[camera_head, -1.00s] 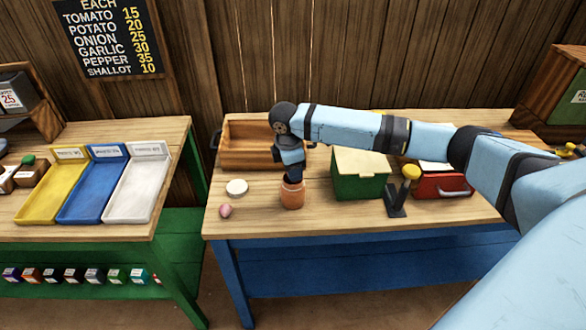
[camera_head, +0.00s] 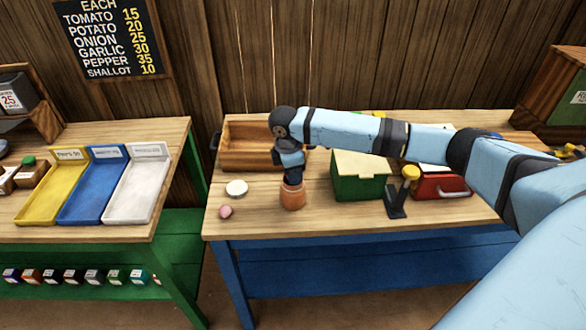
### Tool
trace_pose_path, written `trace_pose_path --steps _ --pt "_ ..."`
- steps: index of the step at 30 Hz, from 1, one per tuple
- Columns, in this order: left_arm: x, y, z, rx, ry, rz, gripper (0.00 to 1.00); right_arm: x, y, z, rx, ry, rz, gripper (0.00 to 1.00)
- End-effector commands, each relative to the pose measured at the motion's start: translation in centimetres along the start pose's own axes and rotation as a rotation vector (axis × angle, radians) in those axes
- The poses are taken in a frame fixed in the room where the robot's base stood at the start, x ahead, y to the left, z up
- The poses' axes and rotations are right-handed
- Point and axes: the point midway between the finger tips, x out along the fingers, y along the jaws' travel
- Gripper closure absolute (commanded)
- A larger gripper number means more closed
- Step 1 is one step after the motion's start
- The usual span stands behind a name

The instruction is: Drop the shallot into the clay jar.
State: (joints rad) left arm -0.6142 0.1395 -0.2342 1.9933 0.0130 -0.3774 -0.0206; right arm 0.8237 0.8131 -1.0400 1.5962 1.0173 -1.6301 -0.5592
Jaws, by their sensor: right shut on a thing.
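The clay jar (camera_head: 292,199) is orange-brown and stands upright near the front edge of the blue-legged table. My right gripper (camera_head: 293,182) points straight down at the jar's mouth. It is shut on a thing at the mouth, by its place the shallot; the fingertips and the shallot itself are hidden. My left gripper is not in view.
A small pink roundish thing (camera_head: 226,212) and a white disc (camera_head: 237,188) lie left of the jar. A wooden crate (camera_head: 240,160) stands behind. A green box (camera_head: 360,184), a dark stand (camera_head: 396,203) and a red box (camera_head: 440,186) are to the right.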

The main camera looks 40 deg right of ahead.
Motion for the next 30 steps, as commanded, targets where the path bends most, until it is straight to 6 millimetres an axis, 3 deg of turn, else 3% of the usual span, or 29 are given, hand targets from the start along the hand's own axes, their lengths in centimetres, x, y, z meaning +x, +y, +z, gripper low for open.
trace_pose_path --steps 10,11,15,24,30 --pt "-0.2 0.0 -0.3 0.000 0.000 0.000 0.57 0.0 0.0 0.0 0.000 0.000 0.000 0.82" --pt "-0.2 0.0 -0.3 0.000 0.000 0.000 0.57 0.0 0.0 0.0 0.000 0.000 0.000 0.58" --pt "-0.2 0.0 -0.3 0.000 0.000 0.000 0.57 0.0 0.0 0.0 0.000 0.000 0.000 0.31" --pt "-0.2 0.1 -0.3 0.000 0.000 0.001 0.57 -0.2 0.0 0.0 0.000 0.000 0.000 0.31" --pt "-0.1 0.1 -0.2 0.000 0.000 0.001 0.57 -2.8 0.0 0.0 -0.001 0.001 0.002 0.31"
